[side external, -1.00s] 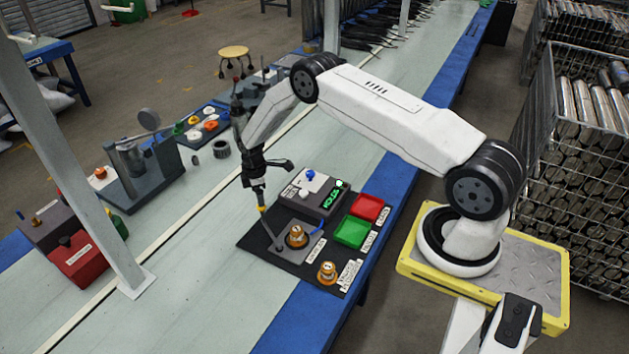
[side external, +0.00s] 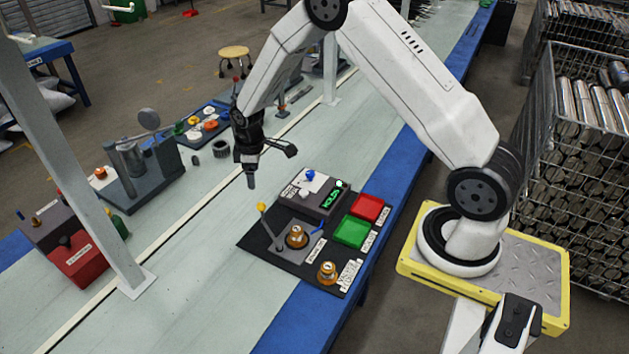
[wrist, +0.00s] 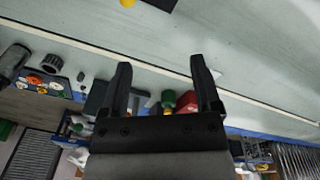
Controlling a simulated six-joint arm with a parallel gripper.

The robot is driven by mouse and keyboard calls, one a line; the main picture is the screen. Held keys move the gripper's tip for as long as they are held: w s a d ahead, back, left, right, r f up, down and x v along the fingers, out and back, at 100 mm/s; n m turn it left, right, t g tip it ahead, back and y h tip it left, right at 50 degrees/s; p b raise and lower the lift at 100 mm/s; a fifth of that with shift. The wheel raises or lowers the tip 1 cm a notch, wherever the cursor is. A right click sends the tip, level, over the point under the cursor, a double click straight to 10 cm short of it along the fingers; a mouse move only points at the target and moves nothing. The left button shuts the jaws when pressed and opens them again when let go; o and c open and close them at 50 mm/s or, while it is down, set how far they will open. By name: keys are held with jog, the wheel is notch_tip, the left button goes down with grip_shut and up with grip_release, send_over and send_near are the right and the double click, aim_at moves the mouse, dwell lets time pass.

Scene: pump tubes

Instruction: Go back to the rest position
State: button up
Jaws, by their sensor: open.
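My gripper (side external: 251,182) hangs in the air above the pale bench, up and to the left of the black mat (side external: 262,245). In the wrist view my gripper (wrist: 160,72) shows two black fingers spread apart with nothing between them. A lever with a yellow knob (side external: 262,207) stands on the mat's grey fixture, below my gripper and apart from it. An orange-brown part (side external: 297,236) sits on the fixture, and a similar one (side external: 327,271) stands near the mat's front corner.
A grey box with a green display (side external: 318,196), a red tray (side external: 367,207) and a green tray (side external: 351,232) are on the mat. A grey post (side external: 85,165) rises at the left. Several machines and a red box (side external: 82,262) stand beyond. The bench left of the mat is clear.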

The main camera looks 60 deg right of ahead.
jog(key=s+a+r+m, duration=0.2)
jog(key=s+r, duration=0.2)
jog(key=s, duration=0.3)
jog(key=s+a+r+m+t, duration=0.1)
jog(key=s+a+r+m, duration=0.1)
jog(key=s, duration=0.5)
jog(key=s+a+r+m, duration=0.2)
jog(key=s+a+r, duration=0.1)
jog(key=s+r, duration=0.2)
jog(key=shift+s+a+r+t, duration=0.2)
jog(key=shift+s+r+t, duration=0.15)
jog(key=shift+s, duration=0.6)
